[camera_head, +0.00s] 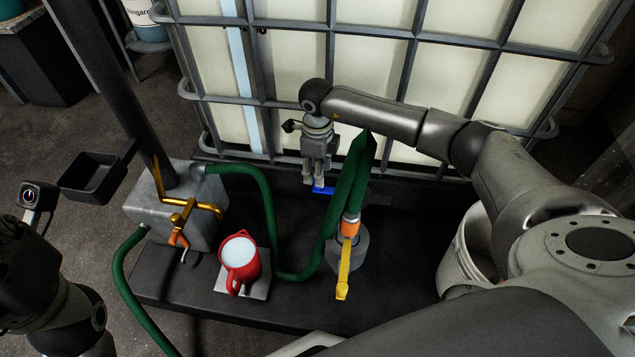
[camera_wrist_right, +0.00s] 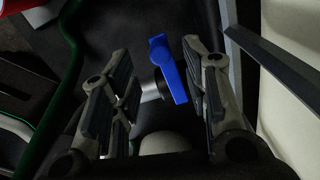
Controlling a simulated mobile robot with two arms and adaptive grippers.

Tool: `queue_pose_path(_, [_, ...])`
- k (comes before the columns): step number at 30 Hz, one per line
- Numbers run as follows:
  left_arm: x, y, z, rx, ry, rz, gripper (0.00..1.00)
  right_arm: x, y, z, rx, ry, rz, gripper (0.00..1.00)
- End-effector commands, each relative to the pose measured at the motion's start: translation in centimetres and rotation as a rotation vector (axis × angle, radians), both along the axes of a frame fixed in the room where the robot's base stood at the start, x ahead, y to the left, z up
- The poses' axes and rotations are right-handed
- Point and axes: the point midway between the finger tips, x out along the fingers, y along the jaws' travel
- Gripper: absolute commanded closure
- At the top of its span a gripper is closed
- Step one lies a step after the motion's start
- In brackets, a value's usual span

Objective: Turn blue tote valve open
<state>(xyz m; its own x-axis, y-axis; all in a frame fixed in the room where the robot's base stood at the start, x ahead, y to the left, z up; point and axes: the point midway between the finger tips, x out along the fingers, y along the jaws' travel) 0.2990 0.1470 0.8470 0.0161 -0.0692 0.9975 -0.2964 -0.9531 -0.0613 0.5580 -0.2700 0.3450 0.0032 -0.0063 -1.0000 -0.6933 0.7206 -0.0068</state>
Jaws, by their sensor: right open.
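The blue valve handle (camera_head: 323,190) is low at the front of the caged white tote (camera_head: 330,65), in the middle of the head view. In the right wrist view the blue handle (camera_wrist_right: 172,70) is a flat, slanted lever on a pale stem. My right gripper (camera_head: 316,179) points down just above the handle. In the wrist view its open fingers (camera_wrist_right: 157,62) stand on either side of the handle, with the right finger close to it; I cannot tell whether they touch. The handle is partly hidden by the gripper in the head view. My left gripper is not in view.
A green hose (camera_head: 268,215) and an orange fitting with a yellow lever (camera_head: 344,268) are near the right gripper. A red jug (camera_head: 240,270) stands on a plate to the left. A metal box (camera_head: 170,215) with yellow pipes is farther left. A white bucket (camera_head: 455,255) is at right.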

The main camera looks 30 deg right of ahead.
Motion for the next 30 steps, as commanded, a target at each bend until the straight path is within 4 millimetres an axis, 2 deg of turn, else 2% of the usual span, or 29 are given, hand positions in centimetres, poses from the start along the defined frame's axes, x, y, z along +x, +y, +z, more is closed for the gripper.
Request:
queue_pose_path(1, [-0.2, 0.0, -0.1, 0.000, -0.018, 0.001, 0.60, 0.0, 0.0, -1.3, 0.001, 0.001, 0.000, 0.57])
queue_pose_path(3, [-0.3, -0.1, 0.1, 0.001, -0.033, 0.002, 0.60, 0.0, 0.0, -2.3, 0.001, 0.000, 0.001, 0.57])
queue_pose_path(9, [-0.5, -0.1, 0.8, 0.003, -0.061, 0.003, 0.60, 0.0, 0.1, -3.9, 0.001, -0.001, 0.001, 0.57])
queue_pose_path(21, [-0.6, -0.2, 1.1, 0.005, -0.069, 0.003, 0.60, 0.0, 0.0, -4.3, 0.001, -0.001, 0.001, 0.57])
queue_pose_path(30, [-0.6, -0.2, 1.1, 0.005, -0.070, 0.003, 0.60, 0.0, 0.0, -4.3, 0.001, -0.001, 0.001, 0.96])
